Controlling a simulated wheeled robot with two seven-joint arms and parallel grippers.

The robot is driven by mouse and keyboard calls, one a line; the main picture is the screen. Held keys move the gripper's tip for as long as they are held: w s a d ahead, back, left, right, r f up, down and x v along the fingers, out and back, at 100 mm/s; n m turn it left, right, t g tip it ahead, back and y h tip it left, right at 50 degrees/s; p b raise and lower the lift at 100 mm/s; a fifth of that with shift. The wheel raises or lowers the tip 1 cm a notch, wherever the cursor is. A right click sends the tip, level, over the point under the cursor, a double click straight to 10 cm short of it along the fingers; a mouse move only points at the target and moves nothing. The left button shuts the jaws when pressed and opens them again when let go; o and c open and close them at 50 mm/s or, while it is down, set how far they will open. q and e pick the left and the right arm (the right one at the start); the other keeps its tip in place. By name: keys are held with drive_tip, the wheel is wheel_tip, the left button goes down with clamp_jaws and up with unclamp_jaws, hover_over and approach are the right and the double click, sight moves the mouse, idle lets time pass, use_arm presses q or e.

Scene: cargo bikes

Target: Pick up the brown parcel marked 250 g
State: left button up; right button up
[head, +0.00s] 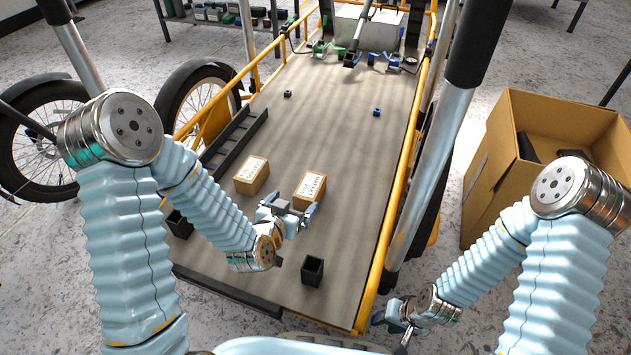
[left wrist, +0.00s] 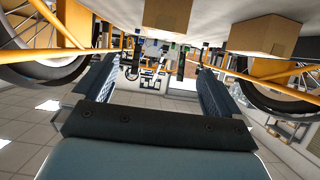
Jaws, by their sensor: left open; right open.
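Two brown parcels with white printed labels lie on the cargo bike's deck. The left parcel (head: 252,175) is a little further off; the right parcel (head: 310,190) is just beyond my left gripper. The label print is too small to tell which is marked 250 g. My left gripper (head: 288,211) is open and empty, close to the near side of the right parcel. In the upside-down left wrist view, two parcels (left wrist: 166,14) (left wrist: 265,36) show at the top, beyond the open fingers (left wrist: 155,95). My right gripper (head: 392,318) is open, low beside the deck's right rail.
The grey deck (head: 335,110) has yellow rails (head: 405,170) along its sides. A black open-topped holder (head: 312,270) stands near the front. A black rack (head: 235,140) lies along the left. A large cardboard box (head: 500,150) stands right of the bike. The deck's far middle is mostly clear.

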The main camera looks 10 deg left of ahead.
sight(311, 184)
use_arm(q)
drive_tip(key=b+x, duration=0.2)
drive_tip(key=x, duration=0.5)
drive_tip(key=shift+w+f, duration=0.15)
drive_tip(key=shift+w, duration=0.05)
drive_tip(key=x, duration=0.5)
drive_tip(key=shift+f+b, duration=0.35)
drive_tip(key=shift+w+f, duration=0.1)
drive_tip(key=shift+w, duration=0.25)
drive_tip(key=shift+c, duration=0.2)
drive_tip(key=c, duration=1.2)
